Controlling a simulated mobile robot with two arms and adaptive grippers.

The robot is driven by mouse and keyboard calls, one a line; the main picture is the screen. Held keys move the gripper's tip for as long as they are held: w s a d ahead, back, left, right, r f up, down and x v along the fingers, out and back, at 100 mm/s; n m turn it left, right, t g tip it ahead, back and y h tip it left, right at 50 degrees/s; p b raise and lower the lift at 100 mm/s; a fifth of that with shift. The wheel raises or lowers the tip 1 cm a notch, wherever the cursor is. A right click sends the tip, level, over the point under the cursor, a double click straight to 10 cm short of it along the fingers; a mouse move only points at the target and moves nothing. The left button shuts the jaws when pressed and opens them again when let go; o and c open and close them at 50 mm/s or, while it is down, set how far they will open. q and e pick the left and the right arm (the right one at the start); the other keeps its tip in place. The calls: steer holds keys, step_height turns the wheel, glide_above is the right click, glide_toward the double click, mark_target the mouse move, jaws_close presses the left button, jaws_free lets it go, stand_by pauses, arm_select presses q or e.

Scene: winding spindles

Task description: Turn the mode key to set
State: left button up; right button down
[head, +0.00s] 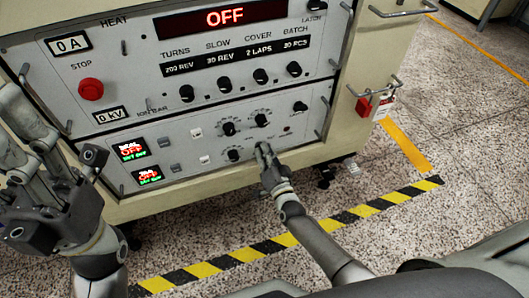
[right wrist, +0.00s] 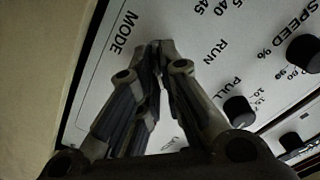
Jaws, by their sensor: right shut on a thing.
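The mode key is hidden between the fingers of my right gripper (head: 262,150), at the lower right of the panel in the head view. In the right wrist view the right gripper (right wrist: 160,48) is shut on it, with fingertips close together at the panel face. The MODE label (right wrist: 122,32) is left of the fingers and the RUN label (right wrist: 215,51) right of them. The word SET is not readable, so the key's angle cannot be told. My left gripper (head: 35,135) is open and empty at the left of the head view, apart from the panel.
The cabinet panel (head: 180,128) carries several black knobs, such as one (right wrist: 238,109) near the PULL label. A red stop button (head: 91,89) and a display reading OFF (head: 225,17) are above. Metal handles (head: 380,88) stick out at right. Striped floor tape (head: 290,240) runs in front.

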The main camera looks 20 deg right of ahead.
steer(key=c, duration=1.6)
jaws_free()
steer(key=s, duration=1.2)
steer(key=shift+d, duration=0.2)
